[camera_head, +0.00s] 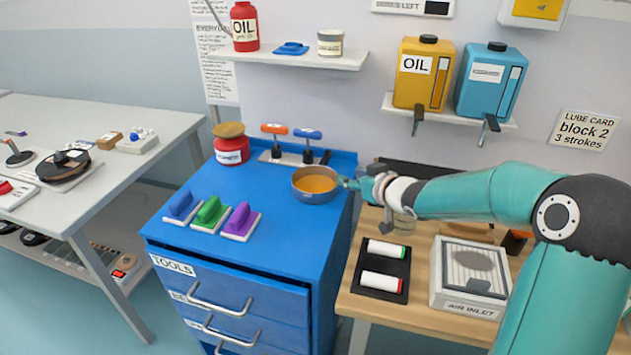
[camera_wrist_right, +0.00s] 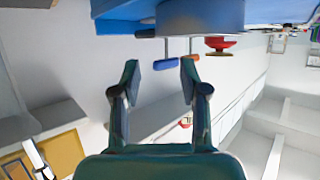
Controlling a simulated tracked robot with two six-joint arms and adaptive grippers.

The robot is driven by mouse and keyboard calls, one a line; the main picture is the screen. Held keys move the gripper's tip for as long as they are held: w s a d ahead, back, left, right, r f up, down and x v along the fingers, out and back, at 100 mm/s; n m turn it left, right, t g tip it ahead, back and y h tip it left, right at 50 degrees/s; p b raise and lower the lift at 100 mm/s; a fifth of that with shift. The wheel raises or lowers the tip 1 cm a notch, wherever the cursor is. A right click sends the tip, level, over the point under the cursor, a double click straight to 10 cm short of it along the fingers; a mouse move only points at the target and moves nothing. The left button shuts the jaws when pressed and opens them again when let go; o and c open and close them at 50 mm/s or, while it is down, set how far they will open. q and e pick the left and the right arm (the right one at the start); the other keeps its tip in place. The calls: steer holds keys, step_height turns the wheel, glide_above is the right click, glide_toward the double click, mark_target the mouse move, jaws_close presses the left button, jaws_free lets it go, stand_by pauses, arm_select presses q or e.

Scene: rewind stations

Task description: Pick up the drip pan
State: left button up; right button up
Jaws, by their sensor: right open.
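The drip pan (camera_head: 313,196) is a round grey metal pan with orange liquid inside. It sits level on top of the blue drawer cabinet (camera_head: 270,178), close to its right edge. My right gripper (camera_head: 352,184) is just right of the pan, with a fingertip close to its rim; I cannot tell whether they touch. In the right wrist view, the two fingers of my right gripper (camera_wrist_right: 158,76) are apart with nothing between them. A grey-blue round side, likely the pan (camera_wrist_right: 205,18), shows at the top, beyond the fingertips. My left gripper is not in view.
Green, blue and purple-handled blocks (camera_head: 210,212) lie at the cabinet's front. A red jar (camera_head: 231,147) and a rack with orange and blue handles (camera_head: 292,152) stand behind the pan. A wooden table (camera_head: 425,290) with a black tray (camera_head: 382,268) is at right.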

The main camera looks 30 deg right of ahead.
mark_target(330, 171)
steer(key=p+x, duration=0.1)
steer(key=x, duration=0.9)
steer(key=shift+w+a+f, duration=0.1)
steer(key=shift+w+f, duration=0.05)
steer(key=shift+w, duration=0.05)
jaws_close()
